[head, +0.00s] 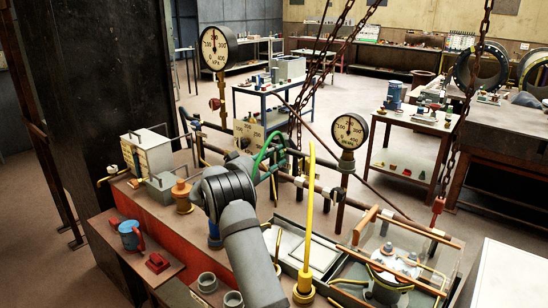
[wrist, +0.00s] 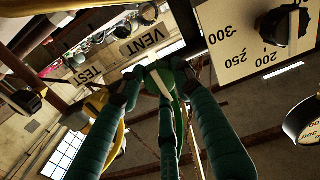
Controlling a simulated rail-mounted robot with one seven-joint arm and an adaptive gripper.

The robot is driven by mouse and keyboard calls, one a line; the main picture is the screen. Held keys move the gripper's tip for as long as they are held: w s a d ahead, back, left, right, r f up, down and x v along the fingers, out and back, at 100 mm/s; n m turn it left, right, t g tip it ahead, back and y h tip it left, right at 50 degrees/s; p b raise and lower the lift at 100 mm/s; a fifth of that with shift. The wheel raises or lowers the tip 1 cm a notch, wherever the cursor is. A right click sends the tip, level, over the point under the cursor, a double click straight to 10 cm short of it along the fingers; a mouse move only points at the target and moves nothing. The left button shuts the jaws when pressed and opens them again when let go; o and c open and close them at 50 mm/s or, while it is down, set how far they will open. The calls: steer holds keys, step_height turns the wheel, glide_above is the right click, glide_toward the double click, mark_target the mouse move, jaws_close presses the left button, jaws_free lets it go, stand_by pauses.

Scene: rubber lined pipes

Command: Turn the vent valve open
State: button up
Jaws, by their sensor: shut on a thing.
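In the wrist view, the vent valve's green handle (wrist: 158,72) with a pale stripe sits between my fingertips. The VENT label (wrist: 142,43) shows just beyond it. My gripper (wrist: 157,79) has its green-padded fingers closed around the handle, with dark tips on both sides that hide part of it. How far the handle is turned I cannot tell.
A TEST label (wrist: 88,75) is left of the valve in the wrist view. A square dial plate (wrist: 240,40) with a black knob is close on the right. In the head view, a round gauge (head: 349,131), a yellow upright pipe (head: 310,200) and hanging chains (head: 478,60) stand around the rig.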

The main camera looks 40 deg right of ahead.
steer(key=c, duration=0.4)
steer(key=shift+f+b, duration=0.1)
steer(key=shift+b, duration=0.5)
steer(key=n+b, duration=0.2)
steer(key=b, duration=0.1)
steer(key=shift+f, duration=0.15)
steer(key=n+b, duration=0.2)
steer(key=b, duration=0.1)
steer(key=shift+n+b, duration=0.3)
steer(key=shift+n, duration=0.1)
steer(key=n+b, duration=0.2)
steer(key=shift+n, duration=0.3)
steer(key=n, duration=0.2)
steer(key=n+b, duration=0.2)
steer(key=n, duration=0.1)
steer(key=shift+r+n, duration=0.3)
steer(key=n, duration=0.4)
steer(key=shift+w+n, duration=0.1)
steer(key=shift+n, duration=0.3)
